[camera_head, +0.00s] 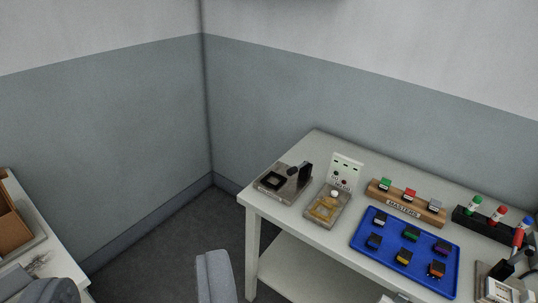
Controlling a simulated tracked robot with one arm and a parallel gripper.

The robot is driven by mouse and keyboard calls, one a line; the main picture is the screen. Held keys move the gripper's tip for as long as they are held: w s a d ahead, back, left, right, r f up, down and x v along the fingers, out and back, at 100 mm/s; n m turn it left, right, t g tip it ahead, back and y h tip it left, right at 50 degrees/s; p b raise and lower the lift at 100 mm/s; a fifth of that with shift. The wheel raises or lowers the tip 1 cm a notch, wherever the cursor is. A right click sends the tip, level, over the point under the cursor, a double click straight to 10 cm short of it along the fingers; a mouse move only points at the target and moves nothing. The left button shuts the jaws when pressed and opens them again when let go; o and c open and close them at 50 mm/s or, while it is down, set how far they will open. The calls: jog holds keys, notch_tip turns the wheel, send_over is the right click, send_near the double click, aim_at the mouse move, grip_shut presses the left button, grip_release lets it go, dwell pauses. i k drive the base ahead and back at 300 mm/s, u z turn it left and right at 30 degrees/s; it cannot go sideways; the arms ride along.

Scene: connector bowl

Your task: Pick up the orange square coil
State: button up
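A small dark block with an orange top (436,269) sits at the front right of the blue tray (365,250) on the white table. It is the only clearly orange piece on the tray, but it is too small to tell if it is a square coil. A yellow-amber piece (326,207) also lies on a grey plate fixture left of the tray. No part I can make out as my gripper shows in this view.
The tray also holds several other coloured blocks. A wooden MASTERS rack (404,208) stands behind it, a dark rack (488,224) at right, and a black fixture (284,184) at left. Grey rounded shapes (216,277), perhaps chairs, show at the bottom. Another table is at left.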

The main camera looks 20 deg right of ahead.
aim_at(436, 268)
jog(key=z, duration=0.3)
jog(key=i, duration=0.65)
jog(key=z, duration=0.25)
jog(key=k, duration=0.9)
jog(key=z, duration=0.2)
jog(key=i, duration=0.9)
jog(key=u, duration=0.1)
